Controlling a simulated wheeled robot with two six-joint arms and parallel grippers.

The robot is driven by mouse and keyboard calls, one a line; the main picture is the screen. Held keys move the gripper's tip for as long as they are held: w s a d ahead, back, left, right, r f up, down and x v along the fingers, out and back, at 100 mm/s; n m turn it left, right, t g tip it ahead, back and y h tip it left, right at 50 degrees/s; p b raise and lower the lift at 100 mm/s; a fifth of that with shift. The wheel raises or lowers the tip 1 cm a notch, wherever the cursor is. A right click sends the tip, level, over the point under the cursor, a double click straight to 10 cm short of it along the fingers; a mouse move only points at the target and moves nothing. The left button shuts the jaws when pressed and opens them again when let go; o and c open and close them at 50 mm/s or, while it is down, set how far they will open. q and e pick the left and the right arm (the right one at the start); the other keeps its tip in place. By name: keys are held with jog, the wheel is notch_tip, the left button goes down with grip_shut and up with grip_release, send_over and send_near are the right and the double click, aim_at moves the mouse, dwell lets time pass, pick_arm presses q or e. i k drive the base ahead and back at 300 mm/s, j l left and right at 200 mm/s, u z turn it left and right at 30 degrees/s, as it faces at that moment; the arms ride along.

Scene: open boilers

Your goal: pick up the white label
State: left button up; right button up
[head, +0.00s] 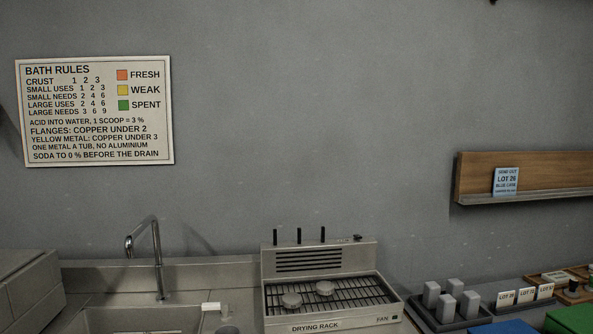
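Several small white labels stand in a dark holder at the lower right: a left one (506,298), a middle one (526,295) and a right one (545,291). They carry print starting with "LOT"; the rest is too small to read surely. A pale blue-white card (506,181) reading "LOT 26" leans upright on the wall shelf. A small blank white piece (211,306) shows by the sink; I cannot tell what it is. I cannot tell which one is the task's label. Neither of my grippers is in view.
A steel sink (140,318) with a tall tap (156,255) is at the lower left. A drying rack (325,293) holds two round pieces. Grey blocks (450,300) stand on a dark tray. A wooden shelf (550,175) and a rules board (95,110) are on the wall.

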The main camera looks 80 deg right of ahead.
aim_at(503, 298)
jog(key=z, duration=4)
